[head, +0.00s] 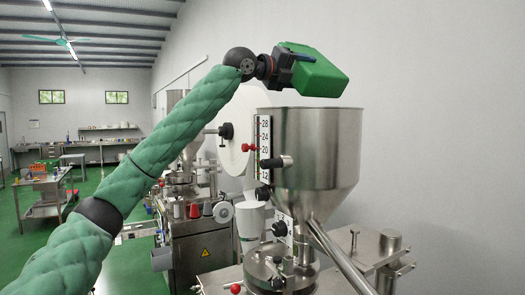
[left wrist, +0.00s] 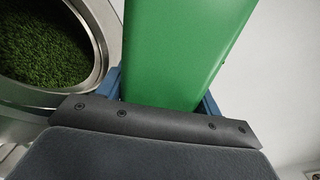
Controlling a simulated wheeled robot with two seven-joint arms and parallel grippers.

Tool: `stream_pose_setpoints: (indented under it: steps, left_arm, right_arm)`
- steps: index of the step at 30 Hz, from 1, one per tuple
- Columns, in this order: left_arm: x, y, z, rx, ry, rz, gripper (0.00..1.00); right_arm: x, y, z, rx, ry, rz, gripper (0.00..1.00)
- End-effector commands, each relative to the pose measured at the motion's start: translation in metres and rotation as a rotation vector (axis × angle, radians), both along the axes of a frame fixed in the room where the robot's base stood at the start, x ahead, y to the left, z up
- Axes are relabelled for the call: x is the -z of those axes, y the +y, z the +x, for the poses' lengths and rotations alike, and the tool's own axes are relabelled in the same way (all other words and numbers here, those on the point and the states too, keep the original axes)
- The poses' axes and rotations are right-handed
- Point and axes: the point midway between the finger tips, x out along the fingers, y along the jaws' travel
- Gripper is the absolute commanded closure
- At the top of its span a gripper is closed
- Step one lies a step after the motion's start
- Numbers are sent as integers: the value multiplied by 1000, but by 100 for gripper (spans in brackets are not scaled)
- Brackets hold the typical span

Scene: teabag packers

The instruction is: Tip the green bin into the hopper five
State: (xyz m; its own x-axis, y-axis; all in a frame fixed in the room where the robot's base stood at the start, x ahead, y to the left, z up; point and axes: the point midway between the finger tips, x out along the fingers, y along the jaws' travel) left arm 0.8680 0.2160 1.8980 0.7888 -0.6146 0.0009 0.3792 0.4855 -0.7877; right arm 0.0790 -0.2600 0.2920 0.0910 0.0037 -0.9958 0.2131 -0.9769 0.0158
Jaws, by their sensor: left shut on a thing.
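My left gripper (head: 290,58) is shut on the green bin (head: 322,74), which is raised above the steel hopper (head: 318,150). In the head view the bin is tilted, its near side facing me; its opening is hidden. In the left wrist view the green bin (left wrist: 178,50) fills the space ahead of the blue fingers. There the round rim of the hopper (left wrist: 108,45) is at the left, with dark green leaf-like material (left wrist: 45,40) inside. The bin is over or beside the rim; I see no contact. My right gripper is not in view.
A scale plate (head: 264,140) with numbers and a red knob stands at the hopper's left side. A slanted steel tube (head: 340,255) runs below the hopper. Another machine (head: 195,245) stands behind at left. The wall side at right is clear.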

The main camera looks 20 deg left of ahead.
Motion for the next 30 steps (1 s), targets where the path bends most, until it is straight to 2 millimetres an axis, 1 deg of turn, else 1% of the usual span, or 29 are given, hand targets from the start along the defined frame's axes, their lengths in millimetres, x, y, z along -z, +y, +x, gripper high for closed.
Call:
stream_pose_setpoints:
  steps: [12, 30]
  left_arm:
    - [3, -2, -2, 1, 54, -71, 72]
    - [3, -2, -2, 0, 52, -69, 72]
  right_arm:
    - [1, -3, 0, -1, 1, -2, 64]
    - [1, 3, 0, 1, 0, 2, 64]
